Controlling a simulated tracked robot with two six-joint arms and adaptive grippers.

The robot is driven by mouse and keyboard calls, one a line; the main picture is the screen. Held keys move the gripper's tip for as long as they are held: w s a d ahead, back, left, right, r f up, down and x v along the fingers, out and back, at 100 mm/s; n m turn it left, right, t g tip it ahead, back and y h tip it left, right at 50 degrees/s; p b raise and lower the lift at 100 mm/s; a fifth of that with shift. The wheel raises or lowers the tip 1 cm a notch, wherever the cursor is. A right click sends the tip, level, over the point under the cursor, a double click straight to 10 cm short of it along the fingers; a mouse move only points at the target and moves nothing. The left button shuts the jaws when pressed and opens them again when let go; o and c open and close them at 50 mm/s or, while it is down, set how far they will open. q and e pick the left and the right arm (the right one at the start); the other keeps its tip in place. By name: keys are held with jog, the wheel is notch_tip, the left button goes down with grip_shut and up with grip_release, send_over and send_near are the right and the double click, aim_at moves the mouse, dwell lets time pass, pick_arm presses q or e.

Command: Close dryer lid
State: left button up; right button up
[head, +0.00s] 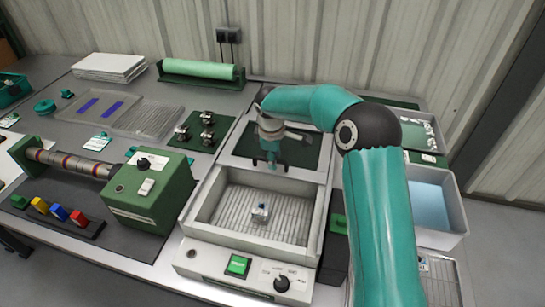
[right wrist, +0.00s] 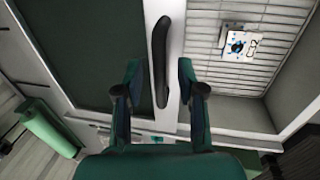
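The dryer (head: 190,250) is a pale box with a ribbed floor, standing open at the front of the bench. Its lid (head: 240,150), a dark panel in a pale frame, lies behind the opening; it also shows in the right wrist view (right wrist: 90,50). A black handle (right wrist: 160,50) sits on the lid's pale edge strip. My right gripper (head: 270,160) is over this edge. In the right wrist view its fingers (right wrist: 159,75) are apart, one on each side of the handle; contact is not clear. My left gripper is not in view.
A small white part with blue marks (head: 260,212) lies inside the dryer. A green machine with a roller (head: 150,195) stands to the left. A white tub with blue liquid (head: 455,215) is at right, beyond my right arm. A green roll (head: 200,69) lies at the back.

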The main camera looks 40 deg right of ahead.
grip_shut()
